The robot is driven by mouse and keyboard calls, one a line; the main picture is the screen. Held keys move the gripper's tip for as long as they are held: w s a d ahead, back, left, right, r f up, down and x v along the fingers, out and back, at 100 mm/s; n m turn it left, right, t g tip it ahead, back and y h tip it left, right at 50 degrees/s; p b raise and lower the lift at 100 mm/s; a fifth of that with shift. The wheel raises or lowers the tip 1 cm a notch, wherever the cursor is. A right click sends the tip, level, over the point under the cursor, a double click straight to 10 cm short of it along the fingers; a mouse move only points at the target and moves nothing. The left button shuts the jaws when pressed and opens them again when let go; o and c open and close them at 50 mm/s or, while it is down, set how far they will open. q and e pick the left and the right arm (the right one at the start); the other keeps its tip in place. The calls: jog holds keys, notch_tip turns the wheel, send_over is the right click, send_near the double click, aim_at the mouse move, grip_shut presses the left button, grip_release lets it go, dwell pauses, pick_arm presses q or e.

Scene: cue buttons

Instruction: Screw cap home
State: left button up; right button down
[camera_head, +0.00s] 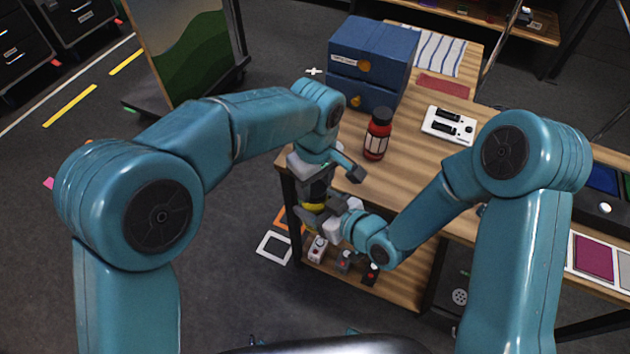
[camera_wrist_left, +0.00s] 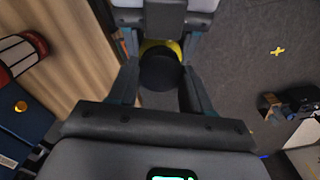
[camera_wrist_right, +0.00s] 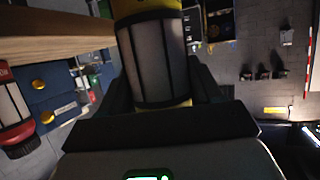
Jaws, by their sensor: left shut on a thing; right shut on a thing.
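A yellow bottle (camera_head: 314,207) with a pale label (camera_wrist_right: 153,62) is between the fingers of my right gripper (camera_head: 333,222), off the table's near left corner. A round black cap (camera_wrist_left: 160,69) is between the fingers of my left gripper (camera_head: 315,186), in line with the bottle's top. Yellow of the bottle (camera_wrist_left: 160,45) shows just behind the cap in the left wrist view. Both grippers are shut on what they hold. The joint between cap and bottle is hidden, so I cannot tell how far the cap is seated.
A red bottle with a black lid (camera_head: 377,136) stands on the wooden table (camera_head: 400,188). A lower shelf (camera_head: 385,292) holds several small items. Open floor lies left of the table.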

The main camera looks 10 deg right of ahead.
pick_arm(q)
jog(key=m, duration=0.9)
jog(key=o, duration=1.2)
jog(key=shift+c, duration=0.2)
jog(key=shift+d, duration=0.1)
jog(key=shift+s+r, duration=0.1)
jog(key=shift+r, duration=2.15)
